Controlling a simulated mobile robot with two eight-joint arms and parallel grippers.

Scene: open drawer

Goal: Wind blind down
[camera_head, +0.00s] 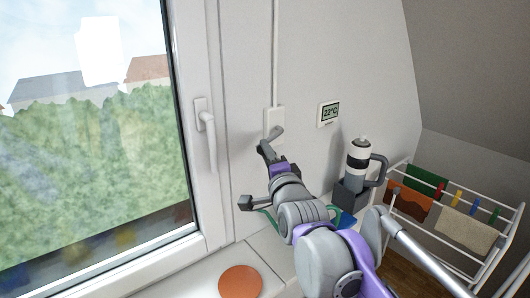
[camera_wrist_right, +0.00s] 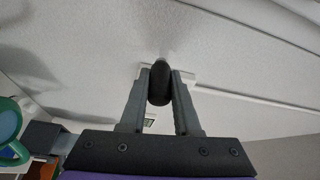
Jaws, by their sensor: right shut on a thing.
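A white winder box (camera_head: 274,119) is fixed to the wall right of the window frame, with a thin strip (camera_head: 275,50) running up from it. A small grey crank arm (camera_head: 277,132) sticks out at its lower part. My right gripper (camera_head: 264,148) is at the crank, just below the box. In the right wrist view its two fingers are shut on a dark rounded knob (camera_wrist_right: 160,84), with the pale box plate (camera_wrist_right: 185,75) behind. The window pane (camera_head: 100,160) shows uncovered, and no blind cloth is seen. My left gripper is not in view.
A window handle (camera_head: 208,135) stands left of the gripper. A black-and-white flask (camera_head: 357,160) and a drying rack (camera_head: 425,222) with cloths are further right. An orange disc (camera_head: 240,281) lies on the sill.

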